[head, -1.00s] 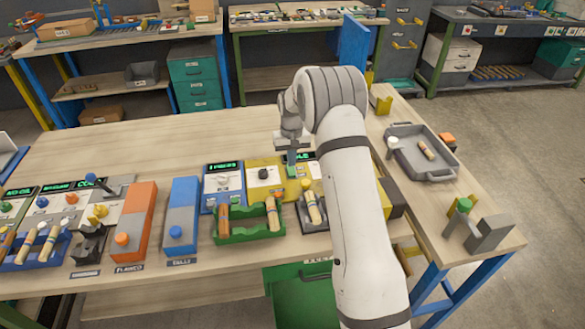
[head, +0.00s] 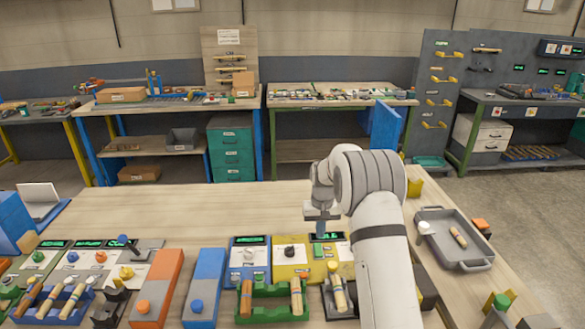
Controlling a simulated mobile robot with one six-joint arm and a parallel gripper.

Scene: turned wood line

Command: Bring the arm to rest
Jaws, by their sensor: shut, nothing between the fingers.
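My arm reaches from the bottom right over the workbench (head: 185,208). My gripper (head: 321,230) points down above the back of the row of devices, near the yellow box (head: 291,262). Its fingers are small in the head view and appear shut with nothing held. It hangs just behind a small dark display on the devices. My arm hides part of the bench and devices to the right.
A green tray (head: 270,316) holds turned wood pieces. Blue (head: 205,280) and orange (head: 160,280) boxes stand left of it. A grey tray (head: 477,264) with a wooden piece lies at right. The back of the bench is clear.

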